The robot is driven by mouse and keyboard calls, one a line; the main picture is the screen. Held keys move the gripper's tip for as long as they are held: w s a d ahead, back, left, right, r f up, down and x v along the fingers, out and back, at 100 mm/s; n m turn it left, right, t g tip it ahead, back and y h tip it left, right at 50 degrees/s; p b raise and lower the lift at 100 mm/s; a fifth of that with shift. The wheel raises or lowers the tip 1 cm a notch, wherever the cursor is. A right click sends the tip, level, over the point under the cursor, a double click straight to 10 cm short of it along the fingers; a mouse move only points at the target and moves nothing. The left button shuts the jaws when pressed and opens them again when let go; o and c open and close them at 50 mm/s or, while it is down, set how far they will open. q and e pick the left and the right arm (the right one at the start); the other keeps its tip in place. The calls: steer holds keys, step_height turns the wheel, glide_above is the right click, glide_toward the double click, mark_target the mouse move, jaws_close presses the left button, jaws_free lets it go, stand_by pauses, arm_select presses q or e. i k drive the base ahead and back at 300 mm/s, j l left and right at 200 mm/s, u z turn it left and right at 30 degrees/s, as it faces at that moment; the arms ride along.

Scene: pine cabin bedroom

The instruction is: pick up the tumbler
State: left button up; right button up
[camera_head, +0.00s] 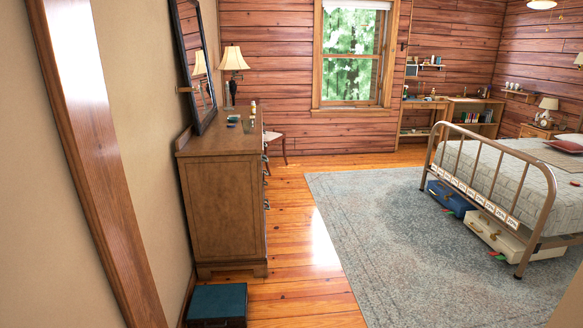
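I cannot make out a tumbler for certain. Several small items stand on top of the wooden dresser (222,205), among them a blue item (233,118) and a small clear or pale item (248,126) near the front edge. They are too small to tell whether one is a tumbler. Neither of my grippers is in view.
A teal box (217,302) lies on the floor before the dresser. A lamp (233,62) and a mirror (197,60) are at the dresser, with a chair (275,139) beyond. The rug (385,235) is mostly clear left of the bed (500,170).

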mark_target(246, 123)
steer(key=i, duration=2.45)
steer(key=i+u, duration=0.15)
steer(key=i, duration=0.35)
steer(key=i+l+u, duration=0.15)
steer(key=i, duration=0.3)
steer(key=i+l+u, duration=0.1)
steer(key=i, duration=0.4)
steer(key=i+l+u, duration=0.15)
steer(key=i, duration=0.35)
steer(key=l, duration=0.1)
